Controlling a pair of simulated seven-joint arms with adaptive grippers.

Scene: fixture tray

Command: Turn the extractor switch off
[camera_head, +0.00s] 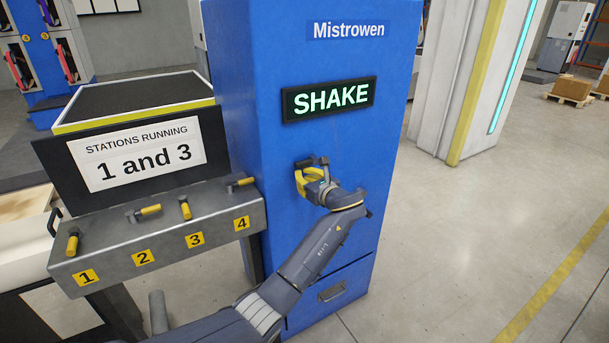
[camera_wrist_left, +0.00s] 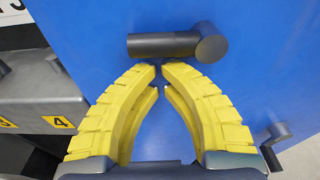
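A dark lever (camera_head: 318,161) sits on the front of the blue cabinet (camera_head: 250,110), below a display (camera_head: 329,98) that reads SHAKE in lit green letters. No label in view names it as the extractor switch. In the left wrist view the lever (camera_wrist_left: 165,45) lies about level, with a thick round end at its right. My left gripper (camera_head: 302,177) is at the cabinet front by the lever. In its wrist view the yellow fingers (camera_wrist_left: 160,72) meet at the tips just below the lever, with nothing between them. Whether they touch the lever is unclear. My right gripper is not in view.
A grey panel (camera_head: 120,246) at left carries several yellow-handled levers, numbered 1 to 4. A sign (camera_head: 137,154) above reads STATIONS RUNNING 1 and 3. A bent dark handle (camera_wrist_left: 275,138) shows at lower right in the wrist view.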

